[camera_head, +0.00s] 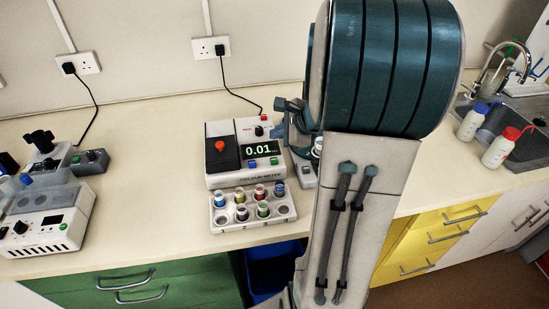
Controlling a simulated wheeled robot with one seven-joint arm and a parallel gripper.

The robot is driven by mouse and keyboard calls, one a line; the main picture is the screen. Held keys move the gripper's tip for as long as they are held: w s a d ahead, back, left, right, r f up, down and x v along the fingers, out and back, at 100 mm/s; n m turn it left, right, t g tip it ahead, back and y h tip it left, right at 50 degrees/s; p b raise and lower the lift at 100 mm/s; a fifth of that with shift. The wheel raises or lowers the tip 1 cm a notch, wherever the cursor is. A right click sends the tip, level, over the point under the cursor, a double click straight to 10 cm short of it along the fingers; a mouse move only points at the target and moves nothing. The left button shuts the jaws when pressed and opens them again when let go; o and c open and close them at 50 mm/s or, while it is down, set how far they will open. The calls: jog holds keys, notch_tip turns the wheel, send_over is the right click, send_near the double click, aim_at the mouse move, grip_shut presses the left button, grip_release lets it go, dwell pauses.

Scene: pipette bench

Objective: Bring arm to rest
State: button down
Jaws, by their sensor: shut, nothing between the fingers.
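My arm, with a large teal ribbed joint and a pale grey link, fills the centre right of the head view. Part of my gripper (279,130) shows just left of the arm, over the bench by the right side of the colour meter (222,181). The rest of the wrist is hidden behind the arm. The gripper is shut with nothing in it. The meter's display reads 0.01. In front of it is a white rack (228,223) with several coloured-cap vials and some empty holes.
A pale device (305,171) stands right of the meter, partly hidden by my arm. White-and-grey instruments (42,228) stand at the left. Two wash bottles (500,150) stand by the sink (510,118). Bare bench (150,165) lies left of the meter.

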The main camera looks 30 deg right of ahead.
dwell(0.4)
jog(key=s+a+r+n+g, duration=0.3)
jog(key=s+a+n, duration=0.5)
jog(key=a+n, duration=0.3)
jog(key=s+a+r+n+g+h, duration=0.1)
jog(key=s+a+n+h, duration=0.2)
jog(key=s+n, duration=0.7)
jog(key=shift+s+a+n+g+h, duration=0.15)
jog(key=shift+n+g+h, duration=0.25)
jog(key=shift+n+h, duration=0.1)
